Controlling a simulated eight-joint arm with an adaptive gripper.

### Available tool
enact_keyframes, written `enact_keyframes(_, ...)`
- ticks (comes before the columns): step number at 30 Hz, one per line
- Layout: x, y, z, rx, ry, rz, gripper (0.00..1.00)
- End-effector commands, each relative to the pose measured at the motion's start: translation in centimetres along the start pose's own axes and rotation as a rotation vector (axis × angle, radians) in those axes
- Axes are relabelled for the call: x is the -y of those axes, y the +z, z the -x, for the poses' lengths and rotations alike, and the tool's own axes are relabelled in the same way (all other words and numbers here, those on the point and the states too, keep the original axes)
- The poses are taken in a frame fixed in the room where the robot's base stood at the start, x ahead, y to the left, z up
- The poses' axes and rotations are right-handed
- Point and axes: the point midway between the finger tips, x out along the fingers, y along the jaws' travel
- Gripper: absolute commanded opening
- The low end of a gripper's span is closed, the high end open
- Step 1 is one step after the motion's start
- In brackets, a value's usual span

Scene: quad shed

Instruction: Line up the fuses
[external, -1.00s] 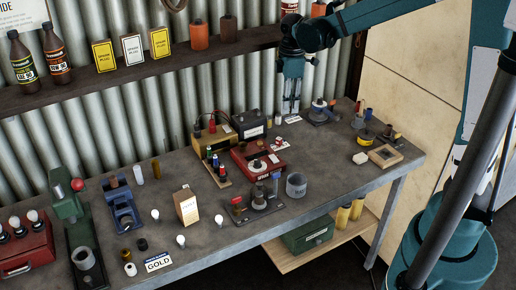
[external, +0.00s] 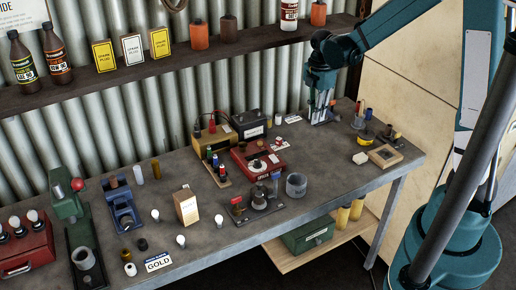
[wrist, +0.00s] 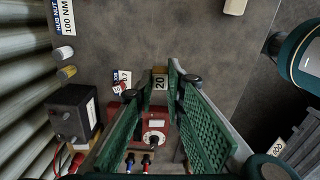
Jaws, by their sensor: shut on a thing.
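My gripper (external: 320,117) is at the back right of the bench, pointing down, its fingertips low near the bench top. In the wrist view its green fingers (wrist: 163,82) close on a small tan piece marked 20 (wrist: 160,83), which looks like a fuse. The piece is hidden by the fingers in the external view. Small red, green and blue upright pieces (external: 215,162) stand on a strip left of the red box (external: 258,158); I cannot tell whether they are fuses.
A black battery-like box (external: 249,124) stands left of my gripper. White and yellow cylinders (wrist: 66,62) stand near a 100 NM card (wrist: 64,16). More small parts (external: 365,125) crowd the right side. The front right of the bench (external: 335,180) has bare room.

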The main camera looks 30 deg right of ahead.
Motion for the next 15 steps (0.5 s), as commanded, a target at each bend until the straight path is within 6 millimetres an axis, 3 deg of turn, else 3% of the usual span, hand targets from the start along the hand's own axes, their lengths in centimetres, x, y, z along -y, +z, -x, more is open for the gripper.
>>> enact_keyframes(15,-5.8,1.5,-5.1,0.0,0.0,0.48,0.06)
